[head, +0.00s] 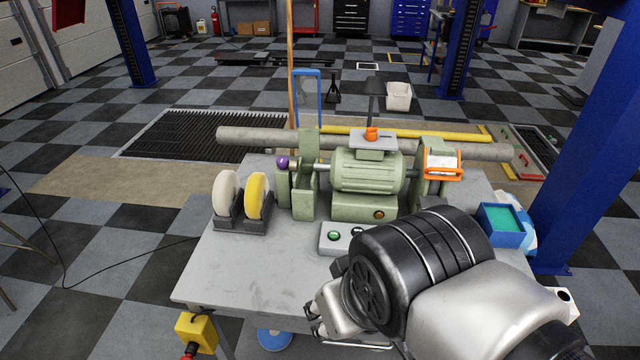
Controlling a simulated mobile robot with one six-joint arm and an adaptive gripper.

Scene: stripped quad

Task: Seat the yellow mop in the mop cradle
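The yellow mop (257,196), a round buffing wheel, stands on edge on the left part of the grey bench. Its lower edge is inside the right-hand slot of the dark mop cradle (257,226). A cream mop (226,194) stands in the left-hand slot beside it. Whether the yellow mop rests fully on the slot's bottom is hidden. My gripper (312,318) is low over the bench's front edge, to the right of and nearer than the cradle, apart from both mops. My arm hides much of it, so its opening is unclear. I see nothing held in it.
A green polishing machine (366,172) with a purple knob (282,162) stands right of the cradle. A button box (344,238) sits in front of it. A blue tray (502,225) is at the bench's right. The bench's front left (235,270) is clear.

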